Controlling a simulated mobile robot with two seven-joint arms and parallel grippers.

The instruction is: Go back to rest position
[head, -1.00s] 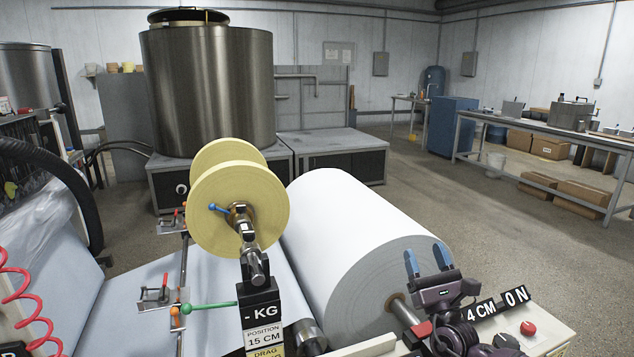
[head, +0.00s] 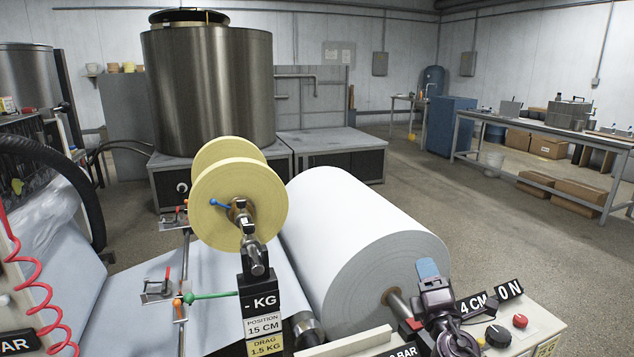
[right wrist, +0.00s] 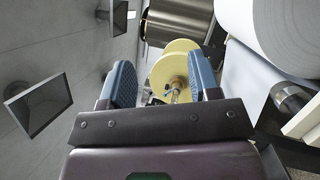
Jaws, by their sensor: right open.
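My right gripper (head: 428,270) is at the lower right of the head view, in front of the end of the large white paper roll (head: 362,240). In the right wrist view its two blue-padded fingers (right wrist: 163,85) are apart with nothing held between them. The yellow spool (head: 238,200) on its shaft shows beyond the fingers in that view (right wrist: 170,75), well away from them. My left gripper does not show in either view.
A control panel with a red button (head: 519,321) and a black knob (head: 498,336) lies beside my right arm.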

